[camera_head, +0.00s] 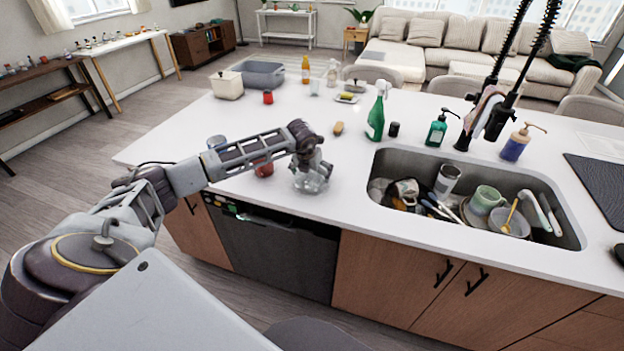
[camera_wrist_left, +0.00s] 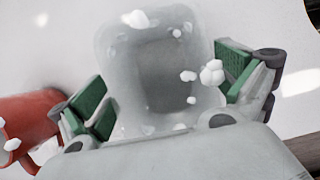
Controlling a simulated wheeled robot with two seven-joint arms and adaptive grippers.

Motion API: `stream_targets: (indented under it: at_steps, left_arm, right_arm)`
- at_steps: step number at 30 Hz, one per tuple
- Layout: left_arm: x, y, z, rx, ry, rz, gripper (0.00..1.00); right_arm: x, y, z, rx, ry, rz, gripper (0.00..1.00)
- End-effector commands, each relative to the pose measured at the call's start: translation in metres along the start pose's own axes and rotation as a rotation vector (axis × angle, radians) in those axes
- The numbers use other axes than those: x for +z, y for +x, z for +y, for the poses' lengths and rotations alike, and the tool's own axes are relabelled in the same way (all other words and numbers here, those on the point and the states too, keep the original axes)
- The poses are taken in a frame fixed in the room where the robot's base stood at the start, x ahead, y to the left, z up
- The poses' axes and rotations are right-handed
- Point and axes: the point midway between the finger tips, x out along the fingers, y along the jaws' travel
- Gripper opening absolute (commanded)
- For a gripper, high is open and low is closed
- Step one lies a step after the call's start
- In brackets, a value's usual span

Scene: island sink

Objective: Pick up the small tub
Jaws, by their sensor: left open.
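The small tub (camera_head: 311,181) is clear and see-through, and stands on the white counter near its front edge, left of the sink. In the left wrist view the tub (camera_wrist_left: 165,75) shows from above, with white foam bits on and around it. My left gripper (camera_head: 308,170) is right over the tub in the head view. Its green-padded fingers (camera_wrist_left: 165,90) are open, one on each side of the tub in the wrist view. I cannot tell whether the pads touch it. My right gripper is not in view.
A blue-rimmed cup (camera_head: 217,143) is behind the arm. The sink (camera_head: 378,165) full of dishes lies right. A brown brush (camera_head: 338,128) and green spray bottle (camera_head: 376,115) stand behind.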

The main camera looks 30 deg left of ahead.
Motion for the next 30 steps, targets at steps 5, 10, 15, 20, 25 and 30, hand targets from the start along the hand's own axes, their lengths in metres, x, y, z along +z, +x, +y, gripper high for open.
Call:
stream_targets:
  at_steps: [5, 10, 15, 20, 25, 30]
  left_arm:
    - [-0.0002, 0.0006, 0.0001, 0.000, 0.000, 0.000, 1.00]
    - [-0.0006, 0.0016, 0.0001, 0.000, 0.000, 0.000, 1.00]
    - [-0.0009, 0.0024, 0.0001, 0.000, 0.000, 0.000, 1.00]
    - [-0.0012, 0.0032, 0.0001, 0.000, 0.000, 0.000, 1.00]
    - [-0.0016, 0.0041, 0.0001, 0.000, 0.000, 0.000, 1.00]
    - [-0.0017, 0.0045, 0.0001, 0.000, 0.000, 0.000, 1.00]
  right_arm:
    - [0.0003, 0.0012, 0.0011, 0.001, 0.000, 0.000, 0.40]
    - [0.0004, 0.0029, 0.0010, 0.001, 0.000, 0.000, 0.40]
    - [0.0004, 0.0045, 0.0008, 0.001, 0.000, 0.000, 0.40]
    - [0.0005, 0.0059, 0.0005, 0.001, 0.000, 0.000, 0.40]
    - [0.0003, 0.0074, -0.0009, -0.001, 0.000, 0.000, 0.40]
    - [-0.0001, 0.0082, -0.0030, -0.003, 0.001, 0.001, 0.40]
